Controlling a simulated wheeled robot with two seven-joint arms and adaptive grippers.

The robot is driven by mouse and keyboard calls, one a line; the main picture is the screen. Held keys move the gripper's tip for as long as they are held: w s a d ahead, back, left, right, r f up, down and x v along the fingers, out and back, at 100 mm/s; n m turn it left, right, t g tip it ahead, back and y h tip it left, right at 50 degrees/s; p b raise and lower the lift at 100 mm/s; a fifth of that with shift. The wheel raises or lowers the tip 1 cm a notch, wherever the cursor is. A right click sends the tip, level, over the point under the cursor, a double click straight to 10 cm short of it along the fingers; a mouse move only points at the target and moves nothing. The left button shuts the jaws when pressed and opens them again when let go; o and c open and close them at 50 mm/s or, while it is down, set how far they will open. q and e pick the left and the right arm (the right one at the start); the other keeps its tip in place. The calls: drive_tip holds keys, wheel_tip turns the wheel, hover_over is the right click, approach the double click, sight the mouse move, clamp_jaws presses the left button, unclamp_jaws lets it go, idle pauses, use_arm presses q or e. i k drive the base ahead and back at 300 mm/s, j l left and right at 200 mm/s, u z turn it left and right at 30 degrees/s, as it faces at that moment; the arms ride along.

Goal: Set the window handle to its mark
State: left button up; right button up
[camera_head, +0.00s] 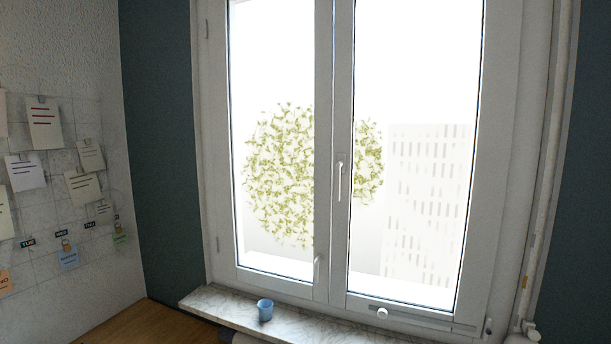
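A white window handle (339,180) sits on the middle frame post in the head view, about halfway up the window. It hangs roughly straight down from its pivot. A second, smaller white handle (317,270) shows lower on the left sash's inner edge, also pointing down. A round white knob (382,314) sits on the bottom rail of the right sash. I cannot make out a mark beside any of them. Neither of my grippers is in view.
A marble sill (215,304) runs below the closed-looking window (334,230), with a blue cup (265,310) standing on it. A wooden surface (150,325) lies at lower left. A white pipe (545,190) runs down the right side. Notes hang on the left wall grid.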

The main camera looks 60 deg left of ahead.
sight(341, 163)
drive_tip(key=u, duration=0.4)
drive_tip(key=k+u, duration=0.1)
drive_tip(key=u, duration=0.65)
drive_tip(key=k+j+u, duration=0.1)
drive_tip(key=u, duration=0.3)
